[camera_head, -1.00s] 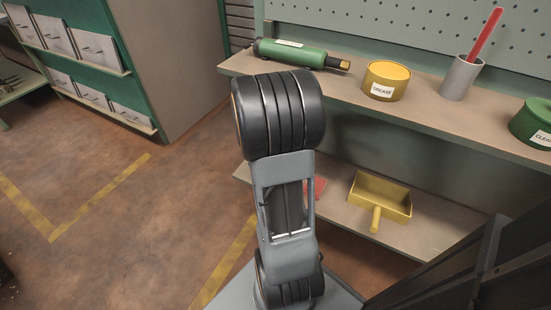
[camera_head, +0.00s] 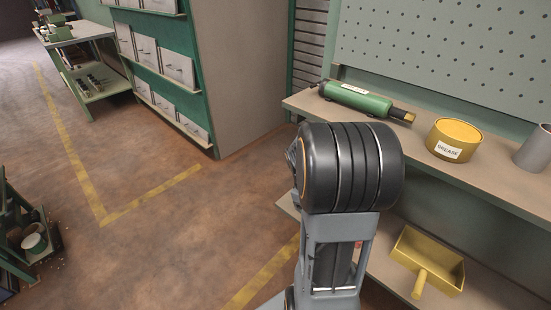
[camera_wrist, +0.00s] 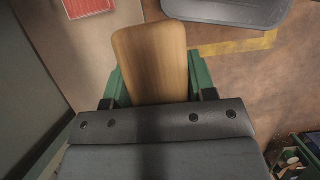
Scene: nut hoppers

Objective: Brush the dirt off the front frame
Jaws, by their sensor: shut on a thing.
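My gripper (camera_wrist: 156,84) shows in the wrist view, its green fingers shut on the two sides of a flat wooden piece (camera_wrist: 152,50) with a rounded end. This looks like the back or handle of a brush; no bristles show. In the head view my gripper is hidden behind my own arm. I cannot pick out the front frame or any dirt on it for sure in either view.
The workbench (camera_head: 475,175) at right carries a green cylinder tool (camera_head: 357,98) and a yellow grease tin (camera_head: 453,140). A yellow dustpan (camera_head: 430,262) lies on its lower shelf. A dark rack (camera_head: 22,240) stands at lower left. The floor between is open, with yellow lines.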

